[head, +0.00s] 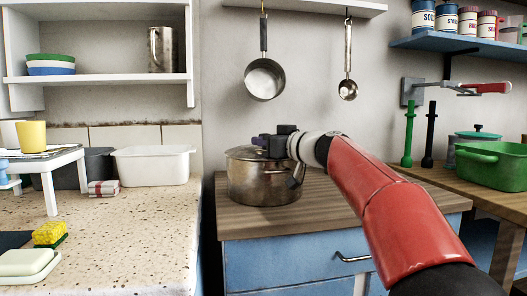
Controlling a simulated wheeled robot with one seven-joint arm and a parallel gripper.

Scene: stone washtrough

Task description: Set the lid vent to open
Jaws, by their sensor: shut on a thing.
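A metal pot (262,188) with a lid (241,153) stands on the wooden top of a blue cabinet, near the middle of the head view. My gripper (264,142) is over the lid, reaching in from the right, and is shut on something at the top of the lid. The gripper and wrist cover the right part of the lid. I cannot make out the lid vent or its setting, as it is small or hidden behind the gripper.
The wooden top (335,212) is clear in front of the pot. A pan (264,78) and a ladle (348,88) hang above. A white basin (152,165) is on the left counter. A green tub (490,164) and two upright posts stand at the right.

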